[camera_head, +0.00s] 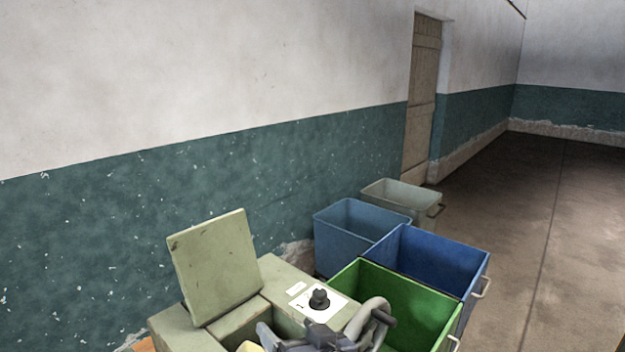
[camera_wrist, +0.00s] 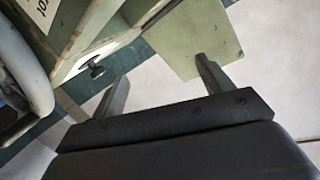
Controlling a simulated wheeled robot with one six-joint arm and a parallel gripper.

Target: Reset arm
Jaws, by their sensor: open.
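My gripper (camera_wrist: 163,72) shows in the wrist view with its two grey fingers spread apart and nothing between them. In the head view, grey parts of my arm show at the bottom edge, in front of a pale green machine (camera_head: 285,283). The machine's square lid (camera_head: 214,262) stands raised. It also shows in the wrist view (camera_wrist: 185,38), beyond the fingers. A black knob (camera_head: 319,298) sits on a white plate on the machine's top; a dark knob (camera_wrist: 97,70) shows beside the left finger.
A green bin (camera_head: 440,325), a dark blue bin (camera_head: 455,262), a lighter blue bin (camera_head: 335,240) and a grey bin (camera_head: 385,187) stand right of the machine. A wall runs behind, with a wooden door (camera_head: 421,95). The floor (camera_head: 570,220) at right is clear.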

